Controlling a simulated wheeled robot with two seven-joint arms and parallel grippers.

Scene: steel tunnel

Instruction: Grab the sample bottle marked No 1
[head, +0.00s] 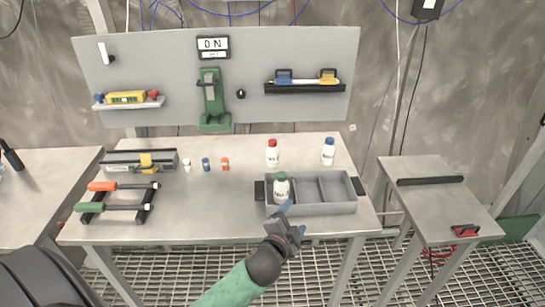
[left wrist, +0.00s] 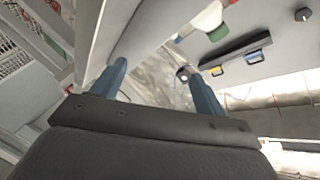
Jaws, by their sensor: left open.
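Three white labelled bottles show in the head view: one with a red cap (head: 272,154) and one with a blue cap (head: 328,152) stand upright on the table behind the tray. One with a green cap (head: 281,188) stands in the left compartment of the grey tray (head: 330,208). The label numbers are too small to read, so I cannot tell which is No 1. My left gripper (head: 293,217) is open at the tray's front edge, just in front of the green-capped bottle. In the left wrist view its two fingers (left wrist: 157,88) are apart with nothing between them. My right gripper is not in view.
Small white, blue and orange-capped items (head: 206,164) stand mid-table. Screwdriver-like tools on a rack (head: 118,198) lie at left. A grey panel (head: 180,70) with tools stands behind. A side table (head: 440,205) stands at right. The tray's other compartments look empty.

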